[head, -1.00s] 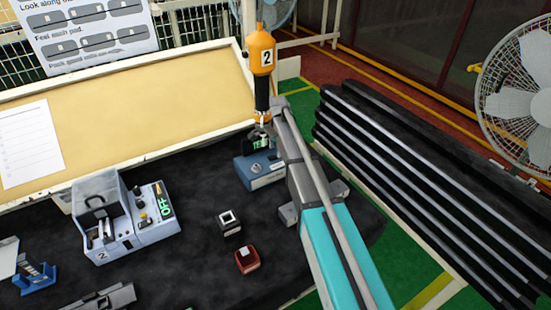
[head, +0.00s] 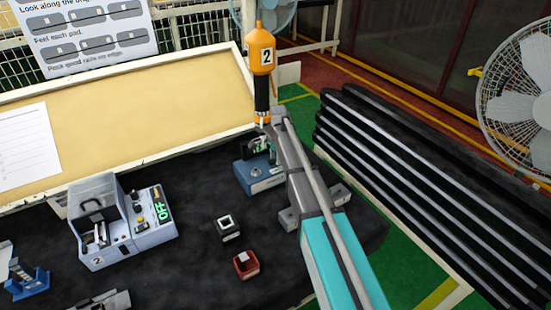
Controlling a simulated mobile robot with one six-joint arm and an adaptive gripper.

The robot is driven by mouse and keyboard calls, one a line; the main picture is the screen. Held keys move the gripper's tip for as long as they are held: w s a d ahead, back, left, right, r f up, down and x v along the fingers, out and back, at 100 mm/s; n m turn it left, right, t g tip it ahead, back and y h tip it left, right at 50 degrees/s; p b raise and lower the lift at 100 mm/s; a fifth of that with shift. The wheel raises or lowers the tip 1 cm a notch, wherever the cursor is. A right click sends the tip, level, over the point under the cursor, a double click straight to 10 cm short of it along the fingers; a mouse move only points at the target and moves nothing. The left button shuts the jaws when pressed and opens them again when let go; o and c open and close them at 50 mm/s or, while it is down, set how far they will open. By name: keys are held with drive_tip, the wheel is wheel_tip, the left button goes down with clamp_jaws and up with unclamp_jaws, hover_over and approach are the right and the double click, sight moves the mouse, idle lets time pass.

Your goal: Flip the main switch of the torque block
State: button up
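A light grey unit marked 2 (head: 131,245) stands on the black bench mat at the left. It seems to be the torque block, though no label names it. Its panel has small knobs and a green display reading OFF (head: 160,206). I cannot tell whether the hood covers the switch or which way the switch lies. An orange driver marked 2 (head: 262,57) hangs upright at the top centre. My gripper is not in view.
A teal and grey boom (head: 335,255) crosses the bench right of centre; it seems fixed there. A blue box (head: 262,178) stands behind it. A black-and-white block (head: 228,229) and a red block (head: 246,265) lie between unit and boom. Blue fixture (head: 28,280) at lower left.

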clamp_jaws()
drive_tip(key=shift+s+a+r+t+h, duration=0.15)
drive_tip(key=shift+t+h, duration=0.15)
drive_tip(key=shift+h, duration=0.25)
drive_tip(key=shift+a+f+t+h, duration=0.1)
drive_tip(key=shift+t+h, duration=0.2)
drive_tip(key=shift+h, duration=0.25)
drive_tip(key=shift+r, duration=0.1)
drive_tip(key=shift+o, duration=2.4)
unclamp_jaws()
drive_tip(key=shift+d+y, duration=0.15)
drive_tip(key=shift+y, duration=0.25)
